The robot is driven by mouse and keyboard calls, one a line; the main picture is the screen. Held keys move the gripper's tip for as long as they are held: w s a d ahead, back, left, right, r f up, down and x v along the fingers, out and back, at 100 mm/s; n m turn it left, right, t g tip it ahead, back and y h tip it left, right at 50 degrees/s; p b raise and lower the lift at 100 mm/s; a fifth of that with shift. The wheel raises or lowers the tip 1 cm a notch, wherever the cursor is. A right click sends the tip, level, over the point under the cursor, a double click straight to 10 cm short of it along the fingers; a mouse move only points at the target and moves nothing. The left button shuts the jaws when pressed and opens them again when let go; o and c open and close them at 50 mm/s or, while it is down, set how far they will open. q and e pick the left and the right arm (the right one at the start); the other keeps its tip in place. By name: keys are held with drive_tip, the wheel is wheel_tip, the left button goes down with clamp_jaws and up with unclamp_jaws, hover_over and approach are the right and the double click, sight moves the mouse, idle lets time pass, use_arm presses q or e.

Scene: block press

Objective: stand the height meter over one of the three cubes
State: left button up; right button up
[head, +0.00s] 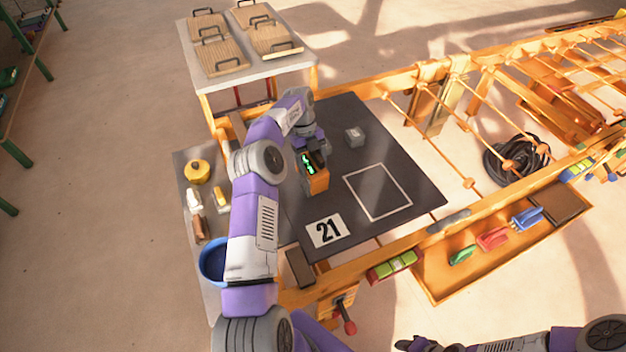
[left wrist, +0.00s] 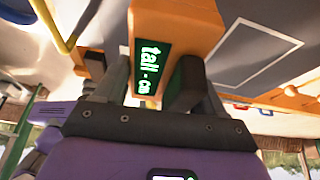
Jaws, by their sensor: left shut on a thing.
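The height meter (head: 316,182) is an orange block with a lit green display on the dark mat (head: 415,188). It also shows in the left wrist view (left wrist: 195,28), where the display reads "tall" followed by characters I cannot make out. My left gripper (head: 314,157) is shut on it, with a finger on each side. I cannot tell whether the meter touches the mat or covers a cube. One grey cube (head: 355,136) stands on the mat, right of and behind the meter; I make out no other cube. My right gripper (head: 412,344) is partly cut off at the bottom edge.
A white square outline (head: 378,191) and a card marked "21" (head: 327,230) lie on the mat. A side table at left holds a yellow round object (head: 197,171), small blocks and a blue bowl (head: 213,262). Orange rails (head: 480,200) run along the right.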

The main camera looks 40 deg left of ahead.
use_arm(q)
wheel_tip(320, 180, down, 6)
drive_tip(key=shift+w+f+b, duration=0.1)
drive_tip(key=shift+f+b, duration=0.15)
drive_tip(key=shift+b, duration=0.45)
drive_tip(key=shift+r, duration=0.1)
use_arm(e)
drive_tip(key=shift+w+f, duration=0.1)
drive_tip(key=shift+f, duration=0.7)
use_arm(q)
drive_tip(key=o, duration=1.3)
